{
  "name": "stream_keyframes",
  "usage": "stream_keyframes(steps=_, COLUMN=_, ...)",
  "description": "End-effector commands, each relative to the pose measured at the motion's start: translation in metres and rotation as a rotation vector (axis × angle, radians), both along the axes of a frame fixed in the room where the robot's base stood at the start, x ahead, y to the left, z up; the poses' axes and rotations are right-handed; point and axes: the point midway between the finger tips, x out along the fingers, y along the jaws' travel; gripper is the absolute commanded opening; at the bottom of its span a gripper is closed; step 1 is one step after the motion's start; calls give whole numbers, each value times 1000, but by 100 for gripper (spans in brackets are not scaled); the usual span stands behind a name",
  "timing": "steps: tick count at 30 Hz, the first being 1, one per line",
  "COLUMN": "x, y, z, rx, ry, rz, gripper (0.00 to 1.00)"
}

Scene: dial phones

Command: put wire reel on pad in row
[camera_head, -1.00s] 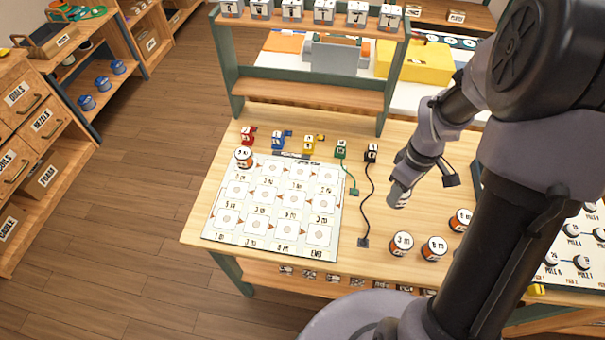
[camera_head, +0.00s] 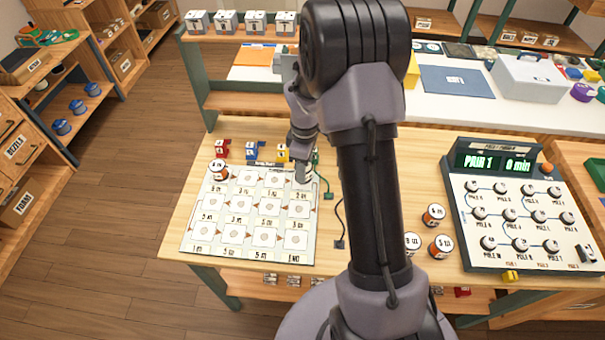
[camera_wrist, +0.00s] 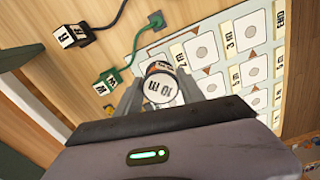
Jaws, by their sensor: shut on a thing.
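My gripper (camera_head: 303,172) is over the top right corner of the pad sheet (camera_head: 190,240). In the wrist view my gripper (camera_wrist: 160,88) is shut on a wire reel (camera_wrist: 159,86) with a white top marked 10 m. My arm and gripper mostly hide that reel in the head view. The sheet has rows of white square pads with length labels and arrows. One reel (camera_head: 218,171) with an orange band stands at the sheet's top left corner. Three reels, (camera_head: 433,215), (camera_head: 440,246) and a partly hidden one (camera_head: 412,244), stand right of my arm.
Red (camera_head: 221,149), blue (camera_head: 252,150) and yellow (camera_head: 282,153) blocks stand behind the sheet. A green plug with cord (camera_wrist: 153,20) and a black one (camera_wrist: 72,36) lie near it. A shelf frame (camera_head: 240,102) rises behind.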

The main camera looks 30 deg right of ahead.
Motion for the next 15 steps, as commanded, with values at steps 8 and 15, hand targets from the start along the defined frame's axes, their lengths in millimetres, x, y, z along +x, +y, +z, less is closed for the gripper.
stream_keyframes(steps=8, x=11, y=-4, z=-38, rx=1, ry=2, rz=0, gripper=2)
stream_keyframes(steps=15, x=11, y=-4, z=-36, rx=0, ry=0, rz=0, gripper=2)
